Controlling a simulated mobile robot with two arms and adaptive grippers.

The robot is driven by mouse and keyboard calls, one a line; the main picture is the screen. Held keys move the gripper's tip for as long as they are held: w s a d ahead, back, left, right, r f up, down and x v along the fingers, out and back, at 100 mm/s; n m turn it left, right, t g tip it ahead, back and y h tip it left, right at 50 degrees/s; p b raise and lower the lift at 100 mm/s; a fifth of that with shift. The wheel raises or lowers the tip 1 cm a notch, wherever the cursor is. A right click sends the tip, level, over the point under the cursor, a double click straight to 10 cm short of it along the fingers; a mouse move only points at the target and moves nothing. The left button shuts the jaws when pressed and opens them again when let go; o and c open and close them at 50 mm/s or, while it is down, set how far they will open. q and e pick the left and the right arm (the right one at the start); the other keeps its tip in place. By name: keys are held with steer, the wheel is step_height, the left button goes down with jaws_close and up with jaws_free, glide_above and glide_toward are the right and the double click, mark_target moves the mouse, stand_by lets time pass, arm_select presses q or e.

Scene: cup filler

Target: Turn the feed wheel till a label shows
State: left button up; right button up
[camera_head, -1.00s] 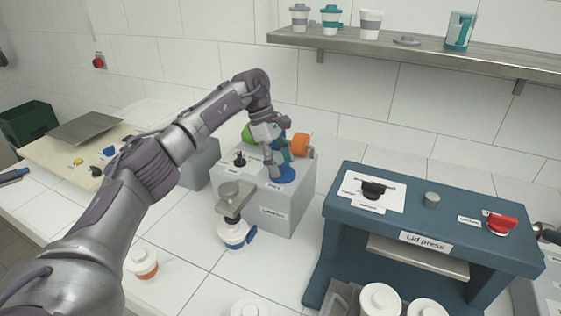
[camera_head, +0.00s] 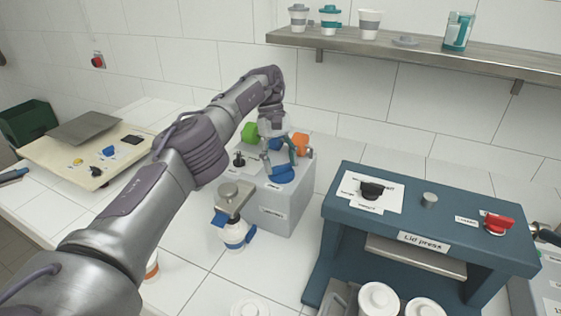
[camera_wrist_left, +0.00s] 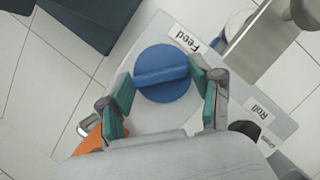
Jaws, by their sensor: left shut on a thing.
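The labeller (camera_head: 285,205) is a grey box on the tiled counter. Its blue round feed wheel (camera_head: 283,176) lies on top, with a raised bar across it, and shows beside the "Feed" sign in the left wrist view (camera_wrist_left: 164,93). My left gripper (camera_head: 279,166) is over the wheel from above, its two teal fingers shut on opposite ends of the bar. A white cup with a blue band (camera_head: 235,234) stands under the labeller's metal head (camera_head: 233,196). I cannot make out a label at the head. My right gripper is not in view.
A black roll knob (camera_head: 238,160) and green and orange parts (camera_head: 299,143) are close to my left gripper. The blue lid press (camera_head: 420,215) stands to the right, with lidded cups (camera_head: 379,299) in front. A shelf (camera_head: 420,50) runs above.

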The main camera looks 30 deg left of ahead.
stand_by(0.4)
arm_select(q)
steer(key=o, duration=1.1)
steer(key=shift+o, duration=0.2)
